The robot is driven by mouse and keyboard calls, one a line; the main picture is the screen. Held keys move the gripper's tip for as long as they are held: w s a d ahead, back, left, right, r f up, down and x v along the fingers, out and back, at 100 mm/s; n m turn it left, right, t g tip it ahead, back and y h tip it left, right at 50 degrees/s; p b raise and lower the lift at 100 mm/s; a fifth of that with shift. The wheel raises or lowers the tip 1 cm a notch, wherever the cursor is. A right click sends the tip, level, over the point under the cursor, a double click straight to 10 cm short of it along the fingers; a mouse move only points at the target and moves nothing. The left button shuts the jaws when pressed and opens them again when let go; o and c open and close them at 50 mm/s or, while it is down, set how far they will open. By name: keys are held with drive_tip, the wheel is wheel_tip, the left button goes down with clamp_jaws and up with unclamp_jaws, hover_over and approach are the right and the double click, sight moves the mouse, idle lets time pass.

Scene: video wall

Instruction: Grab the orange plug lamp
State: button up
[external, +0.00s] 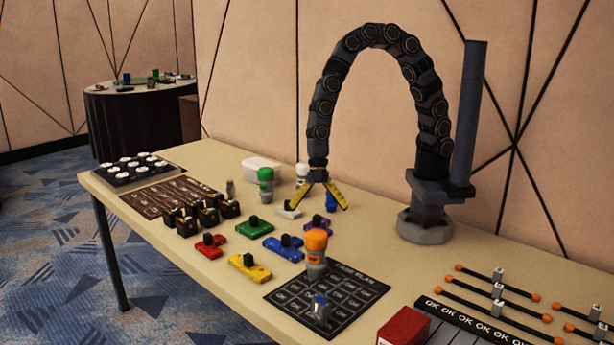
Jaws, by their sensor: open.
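The orange plug lamp (316,240) stands upright, with an orange cap on a grey body. It is at the back left edge of the black grid mat (343,302), in the middle of the table. My gripper (318,205) has yellow fingers spread wide and points down. It is behind the orange lamp in the picture, apart from it and empty. A white flat piece (289,211) shows by its left fingertip; I cannot tell whether they touch.
A green-capped lamp (265,178) and a white-capped one (301,172) stand near my gripper. Green (254,228), blue (283,246), yellow (249,268) and red (209,247) pieces lie left.

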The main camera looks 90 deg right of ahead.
sight(316, 246)
drive_tip(key=shift+w+a+f, duration=0.3)
drive_tip(key=shift+a+f, duration=0.15)
drive_tip(key=shift+f, duration=0.25)
drive_tip(key=x, duration=0.7)
drive_tip(key=shift+a+f, duration=0.1)
drive_tip(key=c, duration=1.2)
